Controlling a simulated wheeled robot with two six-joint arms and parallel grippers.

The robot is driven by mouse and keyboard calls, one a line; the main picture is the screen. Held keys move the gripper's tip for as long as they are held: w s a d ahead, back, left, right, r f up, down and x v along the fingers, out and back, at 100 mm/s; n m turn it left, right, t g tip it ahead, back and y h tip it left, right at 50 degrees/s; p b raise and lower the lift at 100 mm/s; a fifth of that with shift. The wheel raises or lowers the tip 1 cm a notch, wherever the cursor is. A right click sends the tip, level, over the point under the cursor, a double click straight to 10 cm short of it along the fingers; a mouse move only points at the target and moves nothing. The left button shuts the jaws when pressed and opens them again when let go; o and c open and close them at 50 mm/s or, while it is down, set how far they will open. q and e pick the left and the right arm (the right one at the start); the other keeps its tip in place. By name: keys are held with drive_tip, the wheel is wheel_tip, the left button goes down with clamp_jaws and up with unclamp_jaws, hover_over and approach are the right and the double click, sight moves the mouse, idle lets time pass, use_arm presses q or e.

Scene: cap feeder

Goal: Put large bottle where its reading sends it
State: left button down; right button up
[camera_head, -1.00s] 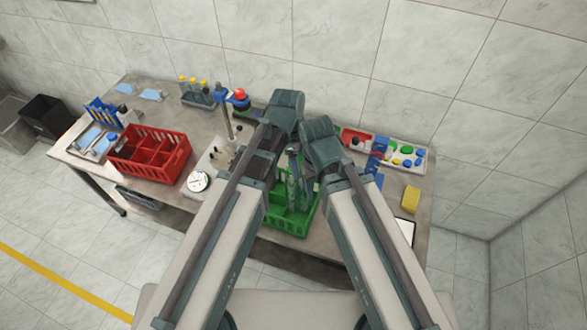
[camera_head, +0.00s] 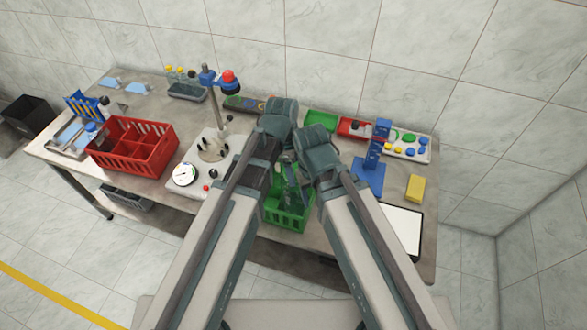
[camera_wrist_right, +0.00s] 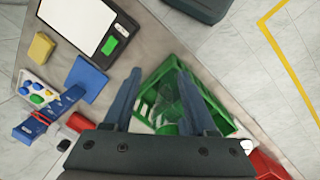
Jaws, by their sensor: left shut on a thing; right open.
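The green crate (camera_head: 291,219) stands at the front middle of the bench, partly hidden by my arms. A greenish see-through bottle, apparently the large bottle (camera_wrist_right: 168,112), shows at the crate; it is small and mostly covered in the head view. My left gripper (camera_head: 283,168) is over the crate and shut on what appears to be this bottle; its fingertips are mostly hidden. My right gripper (camera_head: 299,172) is open beside it; its spread fingers (camera_wrist_right: 157,95) point over the crate in the wrist view. The round white dial (camera_head: 185,174) shows a needle, its reading too small to tell.
A red divided crate (camera_head: 132,151) stands left. A stand with a red-topped blue head (camera_head: 222,80) rises behind the dial. Right are a blue stand (camera_head: 368,177), a yellow block (camera_head: 415,188), a white-faced panel (camera_head: 403,229) and a tray of coloured caps (camera_head: 408,146). A green tray (camera_head: 320,121) lies behind.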

use_arm(q)
drive_tip(key=shift+f+b, duration=1.85)
drive_tip(key=shift+b, duration=0.05)
drive_tip(key=shift+f, duration=0.15)
unclamp_jaws()
drive_tip(key=r+p, duration=0.4)
drive_tip(key=a+r+p, duration=0.1)
drive_tip(key=r+p, duration=0.7)
drive_tip(key=shift+a+r, duration=0.15)
drive_tip(key=shift+a, duration=0.05)
drive_tip(key=shift+a, duration=0.1)
